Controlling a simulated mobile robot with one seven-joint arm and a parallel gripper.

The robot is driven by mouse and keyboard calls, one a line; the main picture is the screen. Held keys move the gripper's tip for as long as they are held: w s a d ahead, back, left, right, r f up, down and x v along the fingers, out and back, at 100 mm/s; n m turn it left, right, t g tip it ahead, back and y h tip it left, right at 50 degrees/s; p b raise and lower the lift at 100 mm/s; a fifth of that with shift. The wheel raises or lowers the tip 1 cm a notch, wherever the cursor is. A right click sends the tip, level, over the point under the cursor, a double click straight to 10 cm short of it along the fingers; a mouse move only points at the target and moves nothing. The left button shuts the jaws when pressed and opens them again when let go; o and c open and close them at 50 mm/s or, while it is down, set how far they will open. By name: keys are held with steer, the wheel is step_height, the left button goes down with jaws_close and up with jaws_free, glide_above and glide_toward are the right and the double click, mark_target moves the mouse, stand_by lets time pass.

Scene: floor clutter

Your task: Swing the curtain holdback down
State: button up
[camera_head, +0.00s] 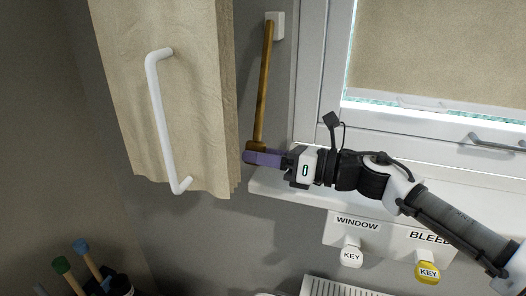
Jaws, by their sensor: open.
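A brass bar, which looks like the curtain holdback (264,85), hangs steeply down from a small white wall mount (276,26), leaning slightly left. Its lower end has a short bend to the left. My gripper (252,157), with purple fingers, is at that lower end, just below the bend. It is open; I cannot tell whether a finger touches the bar. The beige curtain (207,85) hangs left of the bar, its right edge close to my fingertips. A white U-shaped bar (161,120) stands in front of the curtain.
The window frame (309,80) and sill (280,186) are on the right, with my arm over the sill. Below hang a white key tag (351,257) and a yellow one (427,272). A radiator (335,288) is at the bottom. Coloured-tipped handles (82,247) stand at lower left.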

jaws_close()
steer(key=shift+f, duration=0.1)
steer(key=shift+w+d+f+n+b, duration=0.15)
steer(key=shift+w+f+n+b, duration=0.35)
steer(key=shift+b, duration=0.65)
steer(key=shift+w+d+b, duration=0.2)
steer(key=shift+w+b, duration=0.45)
steer(key=shift+b, duration=0.2)
steer(key=shift+w+d+n, duration=0.1)
steer(key=shift+w+n, duration=0.15)
steer(key=shift+n, duration=0.05)
steer(key=shift+r, duration=0.1)
